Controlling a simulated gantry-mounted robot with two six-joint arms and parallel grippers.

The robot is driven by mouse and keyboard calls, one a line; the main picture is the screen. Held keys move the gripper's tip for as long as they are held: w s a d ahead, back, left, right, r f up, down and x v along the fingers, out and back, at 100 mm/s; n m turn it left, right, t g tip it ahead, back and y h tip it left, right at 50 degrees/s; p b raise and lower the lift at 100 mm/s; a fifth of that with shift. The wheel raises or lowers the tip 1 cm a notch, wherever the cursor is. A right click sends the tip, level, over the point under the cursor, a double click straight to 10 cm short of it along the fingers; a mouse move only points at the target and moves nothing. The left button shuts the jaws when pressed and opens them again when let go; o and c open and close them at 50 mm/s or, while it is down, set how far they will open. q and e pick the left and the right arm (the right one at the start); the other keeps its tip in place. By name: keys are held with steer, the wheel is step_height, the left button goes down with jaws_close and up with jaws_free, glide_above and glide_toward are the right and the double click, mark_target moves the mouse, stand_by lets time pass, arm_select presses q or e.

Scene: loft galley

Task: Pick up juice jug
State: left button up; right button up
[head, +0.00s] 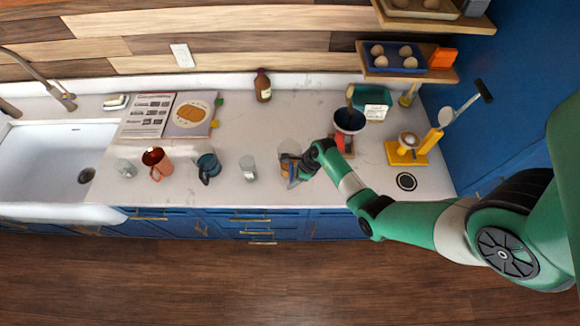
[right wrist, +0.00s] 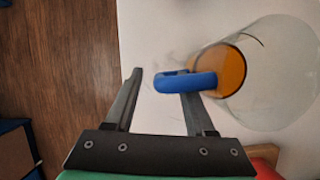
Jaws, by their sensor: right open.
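The juice jug (head: 287,160) stands near the counter's front edge in the head view, partly hidden by my right gripper (head: 303,172). In the right wrist view the jug (right wrist: 275,75) is clear glass with orange juice at one end and a blue handle (right wrist: 187,82) pointing toward the fingers. My right gripper (right wrist: 162,88) is open, with its fingertips at the handle. The handle covers the tip of the right-hand finger; I cannot tell whether they touch. My left gripper is not in view.
A clear glass (head: 249,168), a dark blue mug (head: 208,167) and a copper mug (head: 157,163) stand left of the jug. A dark pot (head: 349,121) and a yellow stand (head: 407,152) are to the right. The counter behind the jug is clear up to a brown bottle (head: 263,86).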

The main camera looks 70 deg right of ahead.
steer(key=shift+w+f, duration=0.15)
steer(key=shift+f, duration=0.2)
jaws_close()
steer(key=shift+r, duration=0.1)
stand_by(1.1)
